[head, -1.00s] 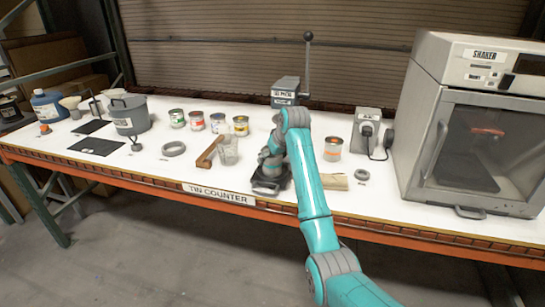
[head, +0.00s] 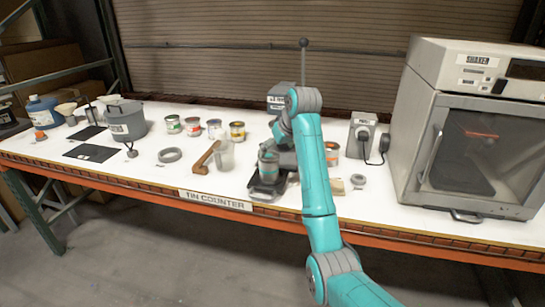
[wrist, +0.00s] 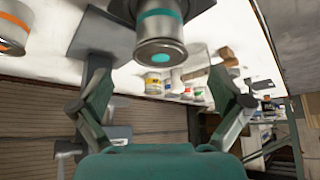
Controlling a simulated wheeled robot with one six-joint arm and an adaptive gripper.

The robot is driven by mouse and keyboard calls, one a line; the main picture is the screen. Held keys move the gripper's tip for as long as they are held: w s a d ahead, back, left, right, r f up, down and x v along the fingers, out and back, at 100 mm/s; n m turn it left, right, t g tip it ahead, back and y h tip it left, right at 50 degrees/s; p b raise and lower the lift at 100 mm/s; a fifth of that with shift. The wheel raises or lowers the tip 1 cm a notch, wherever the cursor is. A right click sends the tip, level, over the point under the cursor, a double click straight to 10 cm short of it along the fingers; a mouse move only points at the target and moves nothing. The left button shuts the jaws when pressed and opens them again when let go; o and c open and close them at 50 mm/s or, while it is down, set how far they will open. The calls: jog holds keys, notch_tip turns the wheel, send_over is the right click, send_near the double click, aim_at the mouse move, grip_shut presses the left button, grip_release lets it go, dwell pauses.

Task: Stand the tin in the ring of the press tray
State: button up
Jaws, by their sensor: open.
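A grey tin with a teal band (head: 267,168) stands upright on the dark press tray (head: 266,195), below the press (head: 281,98). In the wrist view the tin (wrist: 162,27) shows inverted at the top, with a teal dot on its lid; its foot is cut off, so I cannot tell how it sits in the ring. My gripper (wrist: 163,95) is open, its two fingers apart and nothing between them. The tin lies beyond the fingertips, clear of them. In the head view my gripper (head: 282,158) is just right of the tin, partly hidden by my arm.
A clear cup (head: 224,157) and a wooden-handled tool (head: 205,157) lie left of the tray. Several tins (head: 193,126) stand behind them.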

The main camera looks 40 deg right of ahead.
jog(key=shift+v, duration=1.3)
